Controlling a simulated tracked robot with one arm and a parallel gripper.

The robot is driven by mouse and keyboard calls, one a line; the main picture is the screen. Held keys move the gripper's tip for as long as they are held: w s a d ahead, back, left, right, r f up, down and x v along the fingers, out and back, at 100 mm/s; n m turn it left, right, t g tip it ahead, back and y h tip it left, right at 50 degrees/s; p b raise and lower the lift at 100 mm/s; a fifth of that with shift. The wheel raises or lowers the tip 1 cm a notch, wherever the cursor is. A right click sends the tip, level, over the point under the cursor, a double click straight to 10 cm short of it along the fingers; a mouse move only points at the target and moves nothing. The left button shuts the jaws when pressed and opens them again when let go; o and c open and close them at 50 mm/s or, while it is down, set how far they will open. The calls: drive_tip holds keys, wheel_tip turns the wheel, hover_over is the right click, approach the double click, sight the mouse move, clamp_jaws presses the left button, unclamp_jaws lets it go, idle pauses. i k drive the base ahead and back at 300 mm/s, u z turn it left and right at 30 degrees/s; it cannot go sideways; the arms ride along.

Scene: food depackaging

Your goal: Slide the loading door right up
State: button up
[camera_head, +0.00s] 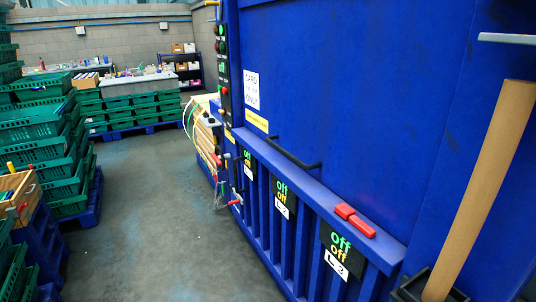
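A large blue machine fills the right half of the view. Its tall flat blue panel (340,80) stands above a ribbed lower front; I cannot tell for certain which part is the loading door. A black bar handle (292,152) sticks out near the panel's lower left edge, just above the ledge. A pale metal bar (507,38) juts in at the top right edge. No gap shows under the panel. My gripper is not in view, and nothing is seen touching the handle.
A brown tube (480,190) stands in a black holder at right. Signs reading "Off" (284,198) hang along the front. Stacked green crates (40,130) stand left. The grey floor (150,210) between is clear.

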sight(358, 95)
drive_tip(key=u, duration=0.2)
drive_tip(key=i, duration=2.05)
drive_tip(key=u, duration=0.15)
